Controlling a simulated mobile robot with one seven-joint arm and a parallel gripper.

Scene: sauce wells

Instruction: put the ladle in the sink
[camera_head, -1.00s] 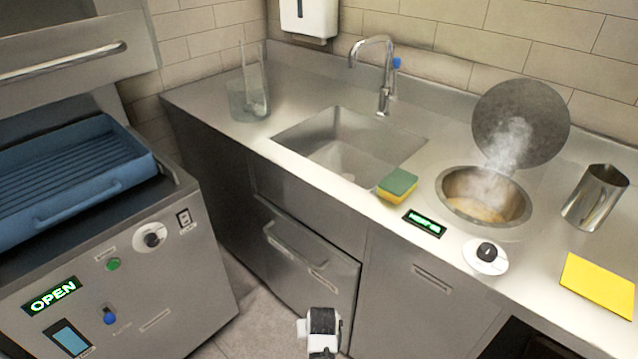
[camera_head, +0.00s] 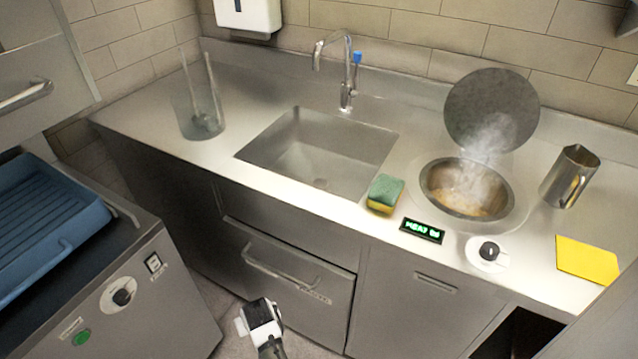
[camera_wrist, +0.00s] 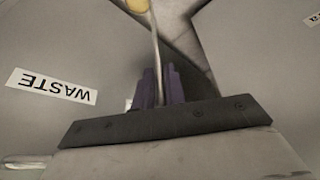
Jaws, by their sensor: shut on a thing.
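The sink (camera_head: 285,150) is a square steel basin set in the counter, and it looks empty. My gripper (camera_wrist: 160,85) is shut on the ladle (camera_wrist: 156,45), a thin metal handle rising between the dark fingers. A yellow part of the ladle shows at the top edge of the wrist view; the rest is cut off. In the head view my wrist (camera_head: 262,318) is low in front of the counter, below the sink. The ladle cannot be made out there.
A faucet (camera_head: 348,75) stands behind the sink. A sponge (camera_head: 385,192) lies at its right, beside a steaming well (camera_head: 467,188) with its lid raised. A clear container (camera_head: 197,118) stands left. A drawer (camera_head: 285,270) marked WASTE is in front of my gripper.

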